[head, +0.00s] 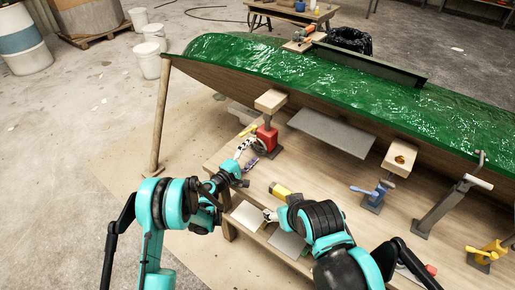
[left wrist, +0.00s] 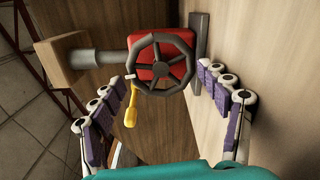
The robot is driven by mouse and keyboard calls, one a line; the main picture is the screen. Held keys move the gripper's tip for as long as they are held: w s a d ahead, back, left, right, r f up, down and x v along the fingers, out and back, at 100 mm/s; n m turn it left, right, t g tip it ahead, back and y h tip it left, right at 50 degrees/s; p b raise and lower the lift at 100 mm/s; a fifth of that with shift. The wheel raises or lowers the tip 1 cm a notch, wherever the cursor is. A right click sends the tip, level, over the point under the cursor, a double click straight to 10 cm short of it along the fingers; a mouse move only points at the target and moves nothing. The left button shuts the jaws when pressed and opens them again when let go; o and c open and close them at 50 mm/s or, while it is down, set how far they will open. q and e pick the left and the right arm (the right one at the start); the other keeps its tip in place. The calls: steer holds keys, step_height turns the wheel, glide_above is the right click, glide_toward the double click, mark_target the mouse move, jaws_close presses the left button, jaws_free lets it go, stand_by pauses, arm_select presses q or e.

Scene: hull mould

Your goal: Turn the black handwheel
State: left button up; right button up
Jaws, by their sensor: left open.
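The black handwheel (left wrist: 187,67), a spoked ring, faces my left wrist camera in front of a red jack body (left wrist: 145,45). The red jack (head: 268,137) stands at the left end of the wooden bench in the head view, under a wooden block (head: 270,101). My left gripper (left wrist: 163,108) is open, its purple jointed fingers on either side of the wheel's lower part and apart from it. In the head view my left gripper (head: 251,153) is just left of the red jack. My right gripper (head: 270,215) is low over the bench's front edge; its jaw state is unclear.
A yellow lever (left wrist: 131,107) hangs beside the wheel's lower left. The green hull (head: 300,65) spans above the bench (head: 310,170). A blue-handled clamp (head: 372,195), a grey post (head: 440,212) and a yellow clamp (head: 487,254) stand to the right.

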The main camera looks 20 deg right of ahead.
arm_select(q)
steer(key=shift+v, duration=2.45)
steer(key=shift+s+d, duration=0.15)
steer(key=shift+s, duration=0.05)
